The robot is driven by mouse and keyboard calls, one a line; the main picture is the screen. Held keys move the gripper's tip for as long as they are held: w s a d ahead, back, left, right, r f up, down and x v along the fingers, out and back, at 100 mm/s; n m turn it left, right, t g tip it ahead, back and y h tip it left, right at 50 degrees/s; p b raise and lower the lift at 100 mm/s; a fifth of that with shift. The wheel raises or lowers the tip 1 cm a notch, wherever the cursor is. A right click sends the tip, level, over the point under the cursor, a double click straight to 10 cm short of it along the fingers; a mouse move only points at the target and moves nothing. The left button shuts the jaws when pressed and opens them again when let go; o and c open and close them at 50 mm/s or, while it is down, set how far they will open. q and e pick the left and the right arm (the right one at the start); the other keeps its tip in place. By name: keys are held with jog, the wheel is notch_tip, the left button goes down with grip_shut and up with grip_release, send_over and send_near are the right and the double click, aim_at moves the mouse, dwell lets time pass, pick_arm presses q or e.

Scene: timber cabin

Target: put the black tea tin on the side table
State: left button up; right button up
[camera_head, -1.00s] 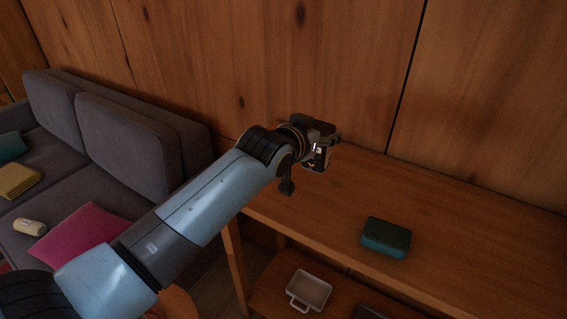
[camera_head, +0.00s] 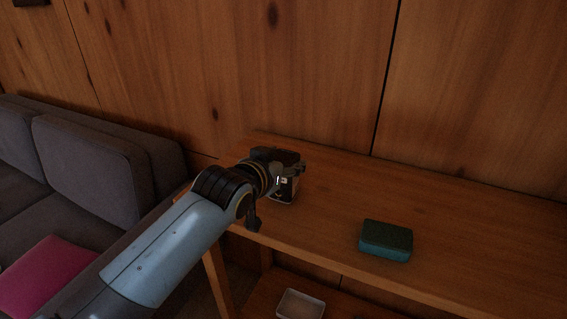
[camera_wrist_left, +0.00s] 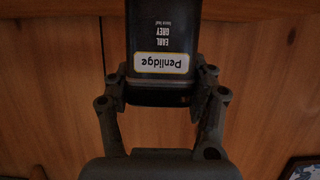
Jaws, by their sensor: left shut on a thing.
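The black tea tin (camera_head: 283,190) is gripped at the end of my left arm. In the left wrist view the tin (camera_wrist_left: 163,45) shows a cream label reading "Penlidge" and white "Earl Grey" lettering, upside down. My left gripper (camera_head: 285,178) is shut on it, with a finger on each side, as the left wrist view (camera_wrist_left: 160,92) shows. The tin is at the left end of a long wooden table (camera_head: 340,190); I cannot tell whether it touches the top. I cannot tell whether this is the side table. My right gripper is not in view.
A dark teal box (camera_head: 386,241) lies on the tabletop right of the tin. A pale tray (camera_head: 300,304) sits on the lower shelf. A grey sofa (camera_head: 90,165) with a pink cushion (camera_head: 45,275) stands at left. A timber wall (camera_head: 320,80) rises behind. Much of the tabletop is bare.

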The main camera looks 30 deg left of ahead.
pick_arm(q)
jog(key=o, duration=1.1)
jog(key=shift+f, duration=0.15)
jog(key=shift+o, duration=1.2)
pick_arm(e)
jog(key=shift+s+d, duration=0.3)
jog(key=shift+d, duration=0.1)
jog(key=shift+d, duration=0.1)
pick_arm(q)
jog(key=shift+r, duration=0.2)
jog(key=v, duration=1.2)
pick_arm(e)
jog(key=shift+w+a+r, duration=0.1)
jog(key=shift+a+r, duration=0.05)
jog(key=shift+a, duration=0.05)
